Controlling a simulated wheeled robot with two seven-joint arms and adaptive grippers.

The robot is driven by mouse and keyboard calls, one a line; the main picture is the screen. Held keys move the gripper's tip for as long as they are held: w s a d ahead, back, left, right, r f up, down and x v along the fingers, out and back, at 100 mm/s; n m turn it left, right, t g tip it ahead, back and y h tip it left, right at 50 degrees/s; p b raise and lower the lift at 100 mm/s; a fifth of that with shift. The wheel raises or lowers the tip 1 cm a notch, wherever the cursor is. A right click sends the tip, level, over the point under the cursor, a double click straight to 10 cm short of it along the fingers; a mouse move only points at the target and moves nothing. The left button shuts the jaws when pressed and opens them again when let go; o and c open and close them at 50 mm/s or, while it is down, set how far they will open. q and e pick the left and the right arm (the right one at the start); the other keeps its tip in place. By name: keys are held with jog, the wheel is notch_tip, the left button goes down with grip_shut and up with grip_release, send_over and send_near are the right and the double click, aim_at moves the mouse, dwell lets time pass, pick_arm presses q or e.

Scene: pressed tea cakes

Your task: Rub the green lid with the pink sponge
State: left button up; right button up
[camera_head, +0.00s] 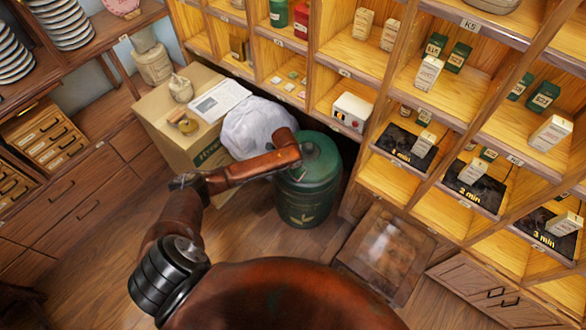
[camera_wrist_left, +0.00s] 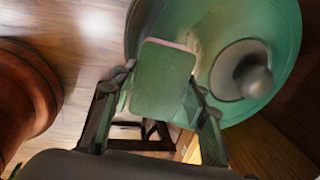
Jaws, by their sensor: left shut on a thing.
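The green lid (camera_head: 326,160) tops a dark green canister (camera_head: 308,204) on the floor, in the middle of the head view. In the left wrist view the lid (camera_wrist_left: 285,35) fills the upper right, with its round knob (camera_wrist_left: 254,80) showing. My left gripper (camera_wrist_left: 160,82) is shut on the pink sponge (camera_wrist_left: 162,78), whose flat face looks green, with a thin pink edge at the top. The sponge overlaps the lid's left part in that view; I cannot tell whether they touch. My right gripper is not in view.
A cardboard box (camera_head: 160,122) and a white bundle (camera_head: 258,125) stand left of the canister. Shelves (camera_head: 365,75) with small tea boxes rise behind and right. A wooden stool-like piece (camera_head: 384,250) stands right of the canister. Floor (camera_head: 245,228) is free in front.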

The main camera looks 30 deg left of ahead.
pick_arm(q)
jog(key=shift+b+x, duration=0.6)
jog(key=shift+x, duration=0.5)
dwell(0.5)
jog(key=shift+r, duration=0.1)
